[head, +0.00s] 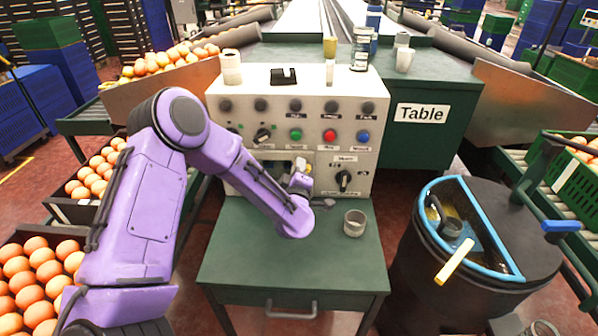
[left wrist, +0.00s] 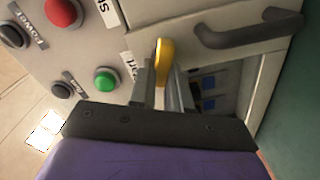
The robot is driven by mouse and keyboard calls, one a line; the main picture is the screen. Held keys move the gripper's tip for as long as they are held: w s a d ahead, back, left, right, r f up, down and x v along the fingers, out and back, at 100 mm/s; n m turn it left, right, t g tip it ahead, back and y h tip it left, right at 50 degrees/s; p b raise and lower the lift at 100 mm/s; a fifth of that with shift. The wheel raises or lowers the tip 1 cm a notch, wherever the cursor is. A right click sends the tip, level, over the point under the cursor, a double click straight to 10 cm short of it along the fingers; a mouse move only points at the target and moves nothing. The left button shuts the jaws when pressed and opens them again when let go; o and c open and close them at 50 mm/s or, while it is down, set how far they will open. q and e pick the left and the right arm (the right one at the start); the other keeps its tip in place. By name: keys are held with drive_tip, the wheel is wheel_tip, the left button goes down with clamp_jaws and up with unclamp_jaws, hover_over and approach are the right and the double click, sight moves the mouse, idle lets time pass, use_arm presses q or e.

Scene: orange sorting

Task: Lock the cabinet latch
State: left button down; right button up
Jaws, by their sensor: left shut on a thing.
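The cabinet (head: 225,182) is a pale control box with buttons and knobs, standing at the back of a green table. In the left wrist view its door (left wrist: 232,22) has a grey bar handle (left wrist: 250,35). Beside it, a recess shows blue parts (left wrist: 208,90). The yellow latch (left wrist: 163,58) sits at the door's edge, between the fingers of my left gripper (left wrist: 162,85), which is shut on it. In the head view my left gripper (head: 300,182) is at the cabinet front, partly hidden by my arm. I cannot tell how far the latch is turned. My right gripper is not in view.
A small grey cup (head: 355,223) stands on the green table (head: 255,262), right of my arm. A dark bin with a blue rim (head: 432,190) stands at right. Egg-like round items fill crates (head: 40,275) at left.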

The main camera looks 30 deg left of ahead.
use_arm(q)
drive_tip(key=n, duration=0.1)
drive_tip(key=n+b, duration=0.1)
drive_tip(key=n, duration=0.1)
drive_tip(key=n+b, duration=0.1)
drive_tip(key=shift+f+n, duration=0.25)
drive_tip(key=shift+n, duration=0.45)
drive_tip(key=c, duration=1.1)
unclamp_jaws()
drive_tip(key=shift+a, duration=0.1)
drive_tip(key=b+v, duration=0.1)
drive_tip(key=v, duration=0.9)
drive_tip(key=shift+s, duration=0.2)
